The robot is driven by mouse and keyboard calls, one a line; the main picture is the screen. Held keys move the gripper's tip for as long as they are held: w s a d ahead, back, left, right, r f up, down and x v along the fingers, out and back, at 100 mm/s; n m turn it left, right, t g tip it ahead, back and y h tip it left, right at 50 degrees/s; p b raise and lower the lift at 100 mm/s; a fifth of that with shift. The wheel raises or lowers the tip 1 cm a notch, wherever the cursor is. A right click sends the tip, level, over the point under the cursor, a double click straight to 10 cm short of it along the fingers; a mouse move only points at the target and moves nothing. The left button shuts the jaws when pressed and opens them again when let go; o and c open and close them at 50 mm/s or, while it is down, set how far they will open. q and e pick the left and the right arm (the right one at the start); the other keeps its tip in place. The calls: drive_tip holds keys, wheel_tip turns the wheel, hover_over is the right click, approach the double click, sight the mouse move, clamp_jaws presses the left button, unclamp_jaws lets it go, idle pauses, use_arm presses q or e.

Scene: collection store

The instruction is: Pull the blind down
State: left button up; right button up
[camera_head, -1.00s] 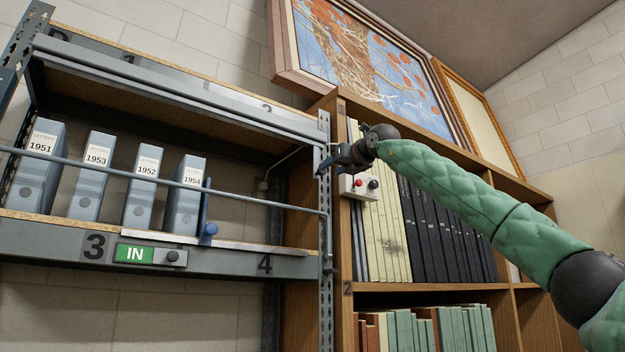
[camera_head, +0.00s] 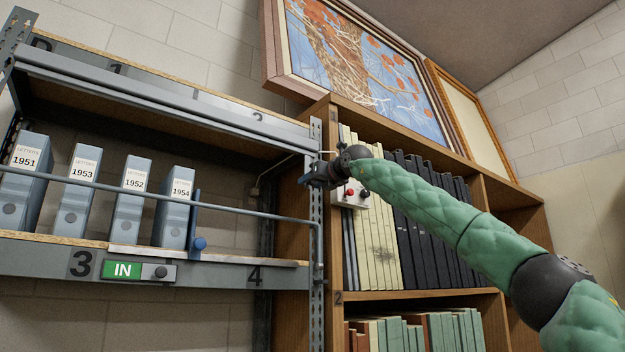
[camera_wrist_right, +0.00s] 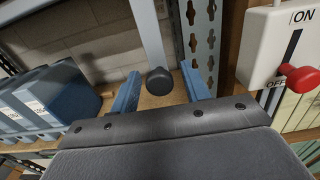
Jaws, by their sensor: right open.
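What looks like the blind, a grey-blue rolled bar (camera_head: 170,92), runs along the top front of the metal rack in the head view. The shelf opening below it is uncovered. My right gripper (camera_head: 304,181) is by the rack's right post, below the bar's right end. In the right wrist view my gripper (camera_wrist_right: 160,92) is open, its two blue fingers apart. A dark round knob (camera_wrist_right: 160,81) at the lower end of a pale grey strip (camera_wrist_right: 148,30) shows between the fingers; I cannot tell whether they touch it. My left gripper is out of view.
Several blue binders (camera_head: 130,200) stand on the shelf behind a thin rail (camera_head: 240,208). A switch box (camera_head: 355,194) with a red knob is close to my right gripper. A wooden bookcase (camera_head: 420,299) stands at the right, with a framed picture (camera_head: 370,70) above.

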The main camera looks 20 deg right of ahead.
drive_tip(key=shift+w, duration=0.2)
drive_tip(key=shift+s, duration=0.2)
clamp_jaws()
